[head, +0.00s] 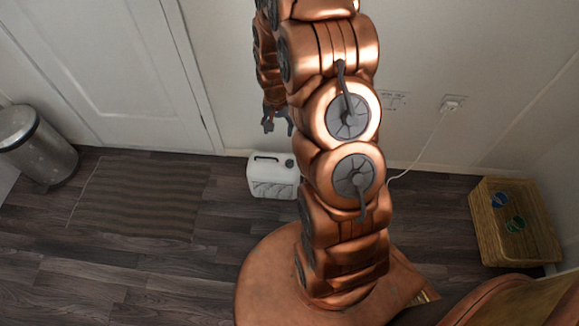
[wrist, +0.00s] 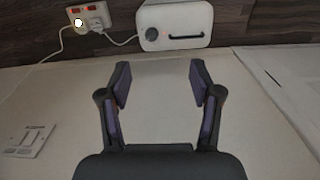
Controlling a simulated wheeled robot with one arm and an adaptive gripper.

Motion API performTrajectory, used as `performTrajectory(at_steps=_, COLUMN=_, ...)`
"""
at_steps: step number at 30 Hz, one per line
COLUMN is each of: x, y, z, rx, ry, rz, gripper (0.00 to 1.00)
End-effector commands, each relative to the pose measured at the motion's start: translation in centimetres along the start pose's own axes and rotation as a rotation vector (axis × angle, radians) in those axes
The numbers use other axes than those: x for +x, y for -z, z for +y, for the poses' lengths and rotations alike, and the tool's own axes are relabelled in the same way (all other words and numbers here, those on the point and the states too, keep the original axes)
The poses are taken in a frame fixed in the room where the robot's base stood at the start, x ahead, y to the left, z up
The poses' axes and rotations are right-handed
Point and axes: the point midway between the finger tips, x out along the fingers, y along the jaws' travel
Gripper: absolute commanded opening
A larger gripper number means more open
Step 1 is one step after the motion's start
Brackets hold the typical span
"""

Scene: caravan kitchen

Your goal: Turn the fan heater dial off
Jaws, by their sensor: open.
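The white fan heater (head: 272,178) stands on the floor against the wall, partly beside my arm in the head view. It also shows at the top of the wrist view (wrist: 184,18), with a round dark dial (wrist: 153,35) and a dark bar-shaped handle or slot (wrist: 186,37). The dial's setting is too small to read. My gripper (wrist: 160,78) is open and empty, its two fingers apart, with the heater beyond the fingertips. In the head view my gripper (head: 278,124) hangs above the heater, clear of it, close to the wall.
A wicker box (head: 515,235) stands right; a door, mat (head: 135,197) and bin (head: 38,145) are left. Floor before the heater is clear.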

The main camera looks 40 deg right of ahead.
Motion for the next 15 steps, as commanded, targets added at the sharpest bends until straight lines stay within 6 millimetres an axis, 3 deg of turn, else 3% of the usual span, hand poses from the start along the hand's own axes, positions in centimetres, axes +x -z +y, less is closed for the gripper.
performTrajectory(at_steps=1, x=3.2, y=0.8, z=0.3, rx=0.027, ry=0.000, rz=-0.002, gripper=0.64)
performTrajectory(at_steps=6, x=10.3, y=3.2, z=1.3, rx=0.113, ry=0.008, rz=0.011, gripper=0.64)
performTrajectory(at_steps=12, x=15.9, y=4.7, z=2.3, rx=0.184, ry=0.015, rz=0.020, gripper=0.64)
performTrajectory(at_steps=15, x=17.2, y=5.2, z=2.5, rx=0.202, ry=0.018, rz=0.026, gripper=0.64)
